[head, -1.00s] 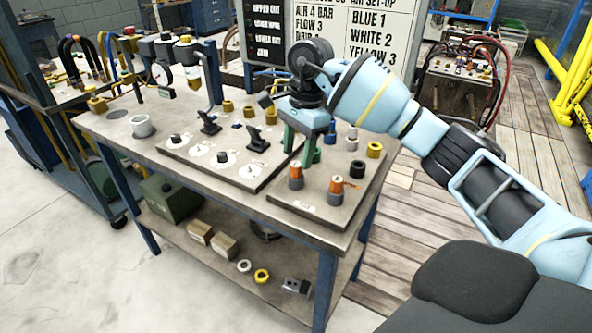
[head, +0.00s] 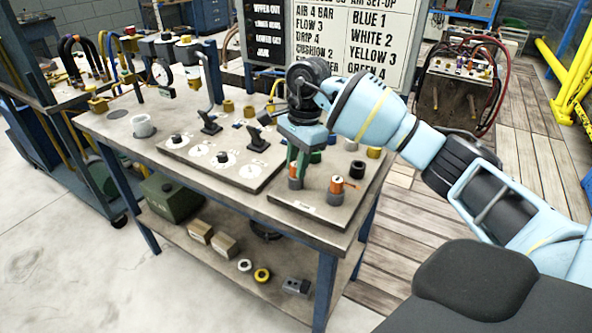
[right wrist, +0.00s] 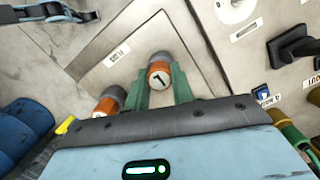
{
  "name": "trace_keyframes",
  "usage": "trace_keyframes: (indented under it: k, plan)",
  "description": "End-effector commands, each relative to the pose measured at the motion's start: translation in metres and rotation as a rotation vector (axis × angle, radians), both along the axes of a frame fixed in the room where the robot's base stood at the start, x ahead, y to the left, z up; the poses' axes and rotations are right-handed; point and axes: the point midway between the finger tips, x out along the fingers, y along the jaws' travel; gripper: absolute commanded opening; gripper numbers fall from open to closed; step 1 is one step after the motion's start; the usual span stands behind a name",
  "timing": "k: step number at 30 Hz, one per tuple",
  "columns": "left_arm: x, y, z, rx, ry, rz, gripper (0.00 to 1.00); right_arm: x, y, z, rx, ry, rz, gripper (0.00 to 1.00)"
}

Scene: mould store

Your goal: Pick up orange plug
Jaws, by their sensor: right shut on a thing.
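Two orange plugs on grey bases stand on the tan plate at the table's near right corner. My right gripper (head: 297,171) points down at the left orange plug (head: 295,181), its green fingers shut on it. In the right wrist view this plug (right wrist: 158,77), with a black mark on its top, is between the green fingers. It stands on its grey base; I see no gap beneath it. The other orange plug (head: 336,184) stands just to the right, apart from the fingers. It also shows in the right wrist view (right wrist: 107,104), partly hidden by the gripper. My left gripper is out of view.
A black ring (head: 357,169) stands behind the plugs. A sign board (head: 375,40) stands behind the table.

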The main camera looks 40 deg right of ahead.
Motion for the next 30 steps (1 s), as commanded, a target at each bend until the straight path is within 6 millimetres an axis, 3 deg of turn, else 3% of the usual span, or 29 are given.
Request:
trace_keyframes:
  k: [8,21,30]
  plan:
    - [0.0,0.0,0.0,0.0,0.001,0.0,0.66,0.0,0.0,0.01,0.0,-0.002,0.0,0.01]
    - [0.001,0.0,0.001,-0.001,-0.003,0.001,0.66,0.001,0.0,0.085,0.001,-0.002,0.0,0.01]
    - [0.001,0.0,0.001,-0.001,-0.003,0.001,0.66,0.0,0.0,0.1,0.0,0.001,0.0,0.01]
